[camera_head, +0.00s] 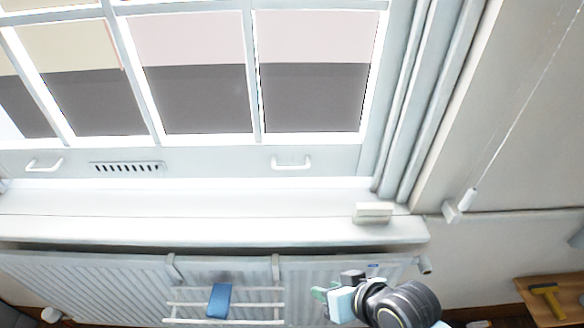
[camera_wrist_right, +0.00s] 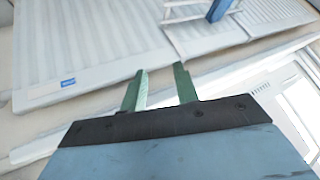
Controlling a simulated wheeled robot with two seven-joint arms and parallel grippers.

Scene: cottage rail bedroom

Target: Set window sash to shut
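The white window sash (camera_head: 215,160) fills the upper left of the head view. Its bottom rail carries two white lift handles, a left one (camera_head: 44,165) and a right one (camera_head: 291,163), with a slotted vent (camera_head: 127,168) between. The rail sits just above the bright sill (camera_head: 200,228); I cannot tell whether a gap is there. My right gripper (camera_head: 328,297) is below the sill, in front of the radiator, apart from the sash. In the right wrist view its two green fingers (camera_wrist_right: 160,88) stand apart with nothing between them. My left gripper is out of view.
A white radiator (camera_head: 90,285) runs under the sill, with a rack (camera_head: 262,296) and a blue cloth (camera_head: 220,301) on it. A small white block (camera_head: 373,213) sits on the sill's right end. A cord pull (camera_head: 467,199) hangs right. A hammer (camera_head: 548,296) lies on a wooden surface (camera_head: 535,309).

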